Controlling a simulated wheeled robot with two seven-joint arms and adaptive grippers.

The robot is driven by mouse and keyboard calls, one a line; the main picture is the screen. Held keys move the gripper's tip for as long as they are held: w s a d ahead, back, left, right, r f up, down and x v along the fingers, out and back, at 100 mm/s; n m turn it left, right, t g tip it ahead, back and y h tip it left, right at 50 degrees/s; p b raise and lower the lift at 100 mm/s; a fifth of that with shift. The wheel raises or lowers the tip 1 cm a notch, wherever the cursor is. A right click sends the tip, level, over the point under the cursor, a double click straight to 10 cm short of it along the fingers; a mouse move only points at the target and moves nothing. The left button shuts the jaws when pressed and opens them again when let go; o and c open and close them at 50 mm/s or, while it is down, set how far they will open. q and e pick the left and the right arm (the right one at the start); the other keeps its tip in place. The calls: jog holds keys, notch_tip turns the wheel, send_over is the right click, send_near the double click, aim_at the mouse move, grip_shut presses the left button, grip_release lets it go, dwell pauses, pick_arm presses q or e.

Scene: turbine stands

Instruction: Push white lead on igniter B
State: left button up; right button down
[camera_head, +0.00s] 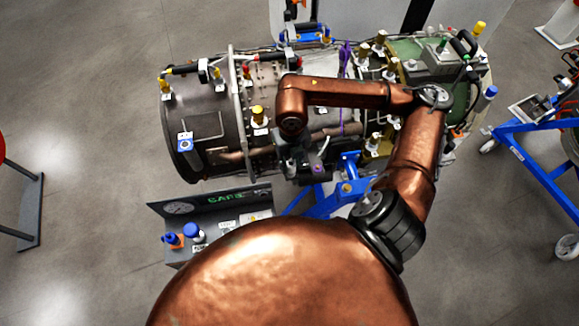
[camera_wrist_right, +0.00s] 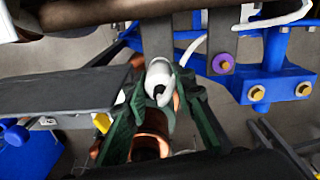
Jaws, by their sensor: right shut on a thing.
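The white lead's end (camera_wrist_right: 158,80), a white sleeve with a dark tip, sits between the dark green fingers of my right gripper (camera_wrist_right: 160,98) in the right wrist view. The fingers are shut on it. Its thin white cable (camera_wrist_right: 192,48) runs up and to the right. In the head view my right gripper (camera_head: 291,166) hangs below my copper wrist, small and dark at the front side of the turbine engine (camera_head: 205,125). I cannot make out igniter B or tell whether the lead touches it. My left gripper is not in view.
Blue stand beams (camera_wrist_right: 273,88) with yellow bolts and a purple-capped bolt (camera_wrist_right: 222,63) are close to the right of the gripper. A dark pipe (camera_wrist_right: 95,11) crosses above. A grey tray (camera_head: 230,198) with a gauge and bottles stands in front of the engine.

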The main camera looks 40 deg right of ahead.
aim_at(291, 163)
jog(key=shift+r+p, duration=0.3)
jog(key=shift+r, duration=0.35)
dwell(0.5)
jog(key=shift+r+p, duration=0.3)
jog(key=shift+r, duration=0.55)
notch_tip(291, 163, up, 21)
jog(key=p, duration=1)
jog(key=shift+r, duration=0.2)
